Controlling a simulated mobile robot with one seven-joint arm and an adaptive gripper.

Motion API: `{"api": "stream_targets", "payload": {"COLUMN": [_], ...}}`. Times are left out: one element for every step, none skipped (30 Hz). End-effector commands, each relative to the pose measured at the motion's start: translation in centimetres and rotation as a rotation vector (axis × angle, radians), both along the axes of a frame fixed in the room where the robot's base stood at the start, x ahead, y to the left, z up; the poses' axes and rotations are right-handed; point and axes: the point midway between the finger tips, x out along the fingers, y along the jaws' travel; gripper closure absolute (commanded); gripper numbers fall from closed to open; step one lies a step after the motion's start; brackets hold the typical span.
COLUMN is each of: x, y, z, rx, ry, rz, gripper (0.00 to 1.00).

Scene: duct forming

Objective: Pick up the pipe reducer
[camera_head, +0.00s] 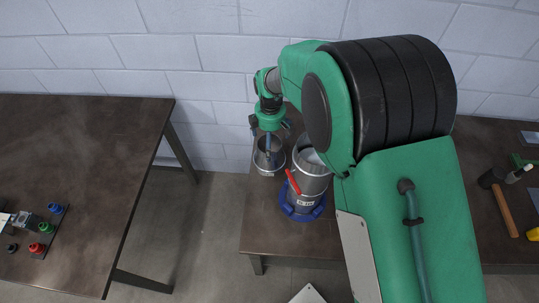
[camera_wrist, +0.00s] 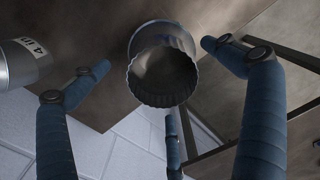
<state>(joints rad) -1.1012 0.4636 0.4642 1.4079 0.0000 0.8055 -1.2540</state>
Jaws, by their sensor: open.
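The pipe reducer (camera_head: 267,164) is a short grey metal piece with a round opening, on the brown table below my gripper. In the wrist view the reducer (camera_wrist: 163,75) shows its crimped rim, roughly between the fingers. My gripper (camera_head: 269,141) points down over it. Its blue-grey padded fingers are spread, with visible gaps between them and the reducer, and nothing is held. Part of the reducer's top is hidden by the gripper in the head view.
Right beside the reducer stands a larger metal duct (camera_head: 311,184) with a red handle (camera_head: 293,182) and a blue ring (camera_head: 302,213) at its base. A labelled metal cylinder (camera_wrist: 20,64) is close to the left finger. Tools, including a hammer (camera_head: 503,207), lie at the right. Another table (camera_head: 75,160) is at left.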

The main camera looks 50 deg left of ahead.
Motion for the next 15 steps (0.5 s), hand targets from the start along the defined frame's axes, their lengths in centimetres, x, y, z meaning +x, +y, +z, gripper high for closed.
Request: {"api": "stream_targets", "payload": {"x": [-0.1, -0.1, -0.1, 0.0, 0.0, -0.1, -0.1, -0.1, 0.0, 0.0, 0.0, 0.0, 0.0, 0.0, 0.0], "y": [-0.1, -0.1, -0.1, -0.1, 0.0, -0.1, -0.1, -0.1, 0.0, 0.0, 0.0, 0.0, 0.0, 0.0, 0.0], "z": [-0.9, -1.3, -1.9, -2.4, -2.8, -3.4, -3.9, -4.3, -4.9, -5.2, -5.5, -5.9, -6.1, -6.3, -6.5], "rx": [-0.003, -0.004, -0.003, -0.002, -0.002, -0.003, -0.003, -0.003, -0.002, -0.001, -0.001, -0.001, -0.001, -0.001, -0.001], "ry": [0.001, 0.002, 0.001, 0.001, 0.001, 0.001, 0.001, 0.001, 0.001, 0.001, 0.001, 0.001, 0.001, 0.001, 0.001], "rz": [0.0, 0.0, 0.0, 0.0, 0.0, 0.0, 0.0, 0.0, 0.0, 0.0, 0.0, 0.0, 0.0, 0.0, 0.0], "gripper": [0.0, 0.0, 0.0, 0.0, 0.0, 0.0, 0.0, 0.0, 0.0, 0.0, 0.0, 0.0, 0.0, 0.0, 0.0]}}
